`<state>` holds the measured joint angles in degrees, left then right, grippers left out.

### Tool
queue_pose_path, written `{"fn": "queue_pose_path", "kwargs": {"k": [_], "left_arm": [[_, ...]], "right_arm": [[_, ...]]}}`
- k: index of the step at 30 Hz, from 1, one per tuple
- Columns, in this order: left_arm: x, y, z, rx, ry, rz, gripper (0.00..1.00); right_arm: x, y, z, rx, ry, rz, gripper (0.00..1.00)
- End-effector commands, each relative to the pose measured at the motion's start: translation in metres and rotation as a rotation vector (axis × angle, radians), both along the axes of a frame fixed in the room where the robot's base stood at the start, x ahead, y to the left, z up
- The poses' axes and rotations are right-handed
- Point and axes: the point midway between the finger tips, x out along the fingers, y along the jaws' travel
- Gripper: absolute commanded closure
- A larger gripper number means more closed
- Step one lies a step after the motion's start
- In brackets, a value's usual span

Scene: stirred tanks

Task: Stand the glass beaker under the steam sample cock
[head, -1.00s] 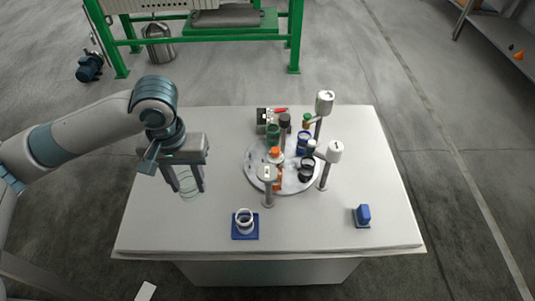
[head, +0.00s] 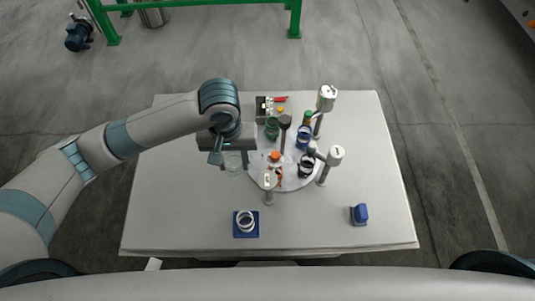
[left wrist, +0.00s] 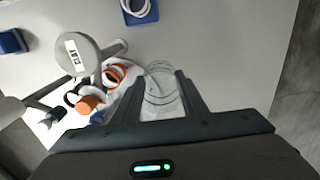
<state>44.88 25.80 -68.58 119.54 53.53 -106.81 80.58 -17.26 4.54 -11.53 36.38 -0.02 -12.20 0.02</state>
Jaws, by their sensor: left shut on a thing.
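My left gripper (head: 234,162) is shut on the clear glass beaker (head: 232,163), just left of the round grey plate (head: 258,152) on the table. In the left wrist view, the beaker (left wrist: 160,88) shows between the two fingers (left wrist: 164,98) and looks empty. I cannot tell its height above the table. White-headed posts stand around the plate: a front one (head: 268,180), a right one (head: 336,155) and a back one (head: 326,98). The front post's head reads "CLAY" in the left wrist view (left wrist: 78,55). I cannot tell which fitting is the steam sample cock. My right gripper is out of view.
Coloured fittings crowd the plate, including an orange-capped one (head: 275,157), a green one (head: 272,128) and a blue one (head: 304,137). A blue pad with a white ring (head: 246,222) lies in front; a blue block (head: 360,214) stands right. The table's front left (head: 170,215) is clear.

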Motion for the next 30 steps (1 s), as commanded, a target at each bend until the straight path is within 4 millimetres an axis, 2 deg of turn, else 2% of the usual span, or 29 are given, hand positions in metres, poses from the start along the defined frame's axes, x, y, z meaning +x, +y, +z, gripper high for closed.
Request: {"fn": "queue_pose_path", "kwargs": {"k": [5,18,30], "left_arm": [[0.0,0.0,-0.004,0.001,0.001,0.001,0.83],[0.0,0.001,-0.059,0.001,0.0,0.001,0.83],[0.0,0.0,-0.064,0.0,0.0,0.0,0.83]], "right_arm": [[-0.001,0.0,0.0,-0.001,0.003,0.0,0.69],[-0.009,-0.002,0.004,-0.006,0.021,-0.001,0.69],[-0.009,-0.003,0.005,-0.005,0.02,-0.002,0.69]]}}
